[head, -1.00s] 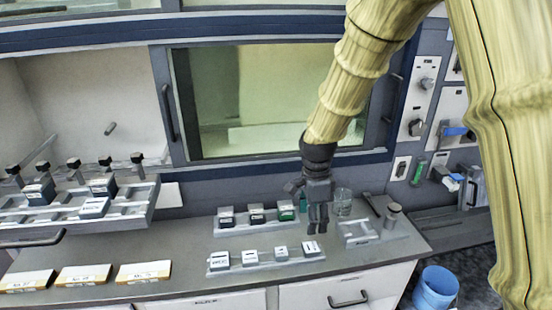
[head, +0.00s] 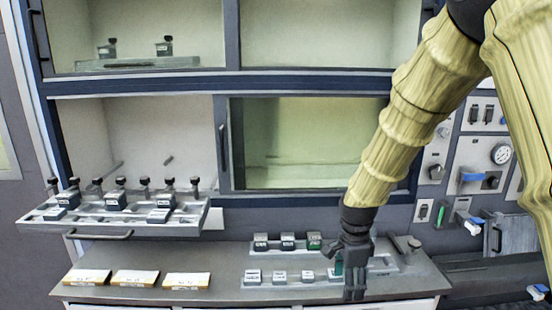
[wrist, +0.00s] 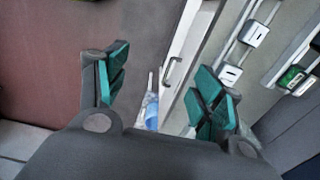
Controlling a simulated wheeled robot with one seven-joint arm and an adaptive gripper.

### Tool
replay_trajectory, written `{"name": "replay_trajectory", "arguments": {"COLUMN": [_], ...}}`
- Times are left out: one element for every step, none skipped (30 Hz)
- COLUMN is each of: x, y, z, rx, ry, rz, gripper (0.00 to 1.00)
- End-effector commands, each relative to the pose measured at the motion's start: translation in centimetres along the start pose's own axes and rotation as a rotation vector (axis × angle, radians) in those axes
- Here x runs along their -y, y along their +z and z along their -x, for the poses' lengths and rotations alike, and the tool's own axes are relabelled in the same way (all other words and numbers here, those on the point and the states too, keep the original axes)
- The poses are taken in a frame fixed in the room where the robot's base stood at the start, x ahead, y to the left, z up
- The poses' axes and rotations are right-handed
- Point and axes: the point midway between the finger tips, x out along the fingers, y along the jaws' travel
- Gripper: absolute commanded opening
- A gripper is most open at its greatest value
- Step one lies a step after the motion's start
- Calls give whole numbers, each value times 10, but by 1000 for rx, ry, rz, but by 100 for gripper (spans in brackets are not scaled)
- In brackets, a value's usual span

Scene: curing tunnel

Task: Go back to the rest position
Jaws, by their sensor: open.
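My gripper (head: 355,290) hangs at the end of my arm over the front right of the grey counter (head: 225,262) in the head view. In the wrist view my gripper (wrist: 160,90) shows its two green-padded fingers spread wide apart. Nothing is held between them. Past the fingers are a drawer front with a handle, the floor, and a blue and clear object (wrist: 152,108) that I cannot make out.
Small labelled blocks stand in a back rack (head: 285,250) and a front rack (head: 292,284) left of my gripper. Three yellow-edged cards (head: 135,278) lie at the counter's left. A raised tray (head: 100,227) with several black-knobbed posts juts out at left. A sliding glass window (head: 310,145) is behind.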

Motion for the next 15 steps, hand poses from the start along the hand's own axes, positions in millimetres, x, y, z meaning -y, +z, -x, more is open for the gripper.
{"name": "replay_trajectory", "arguments": {"x": [-3,-4,-5,-7,-8,-11,-12,-14,-16,-18,-20,-24,-27,-29,-34], "y": [0,0,0,0,-1,-1,-2,-2,-2,-2,-2,-2,-2,-2,-2], "z": [-9,-13,-19,-24,-28,-35,-40,-45,-53,-58,-64,-73,-80,-87,-97], "rx": [2,3,4,6,7,8,9,11,12,14,15,17,18,20,22], "ry": [4,4,4,4,5,5,5,5,5,5,4,5,6,5,5], "rz": [14,24,39,49,60,75,88,100,118,132,147,169,186,204,230], "gripper": [67,67,67,67,67,67,67,67,67,67,67,67,67,67,67]}}
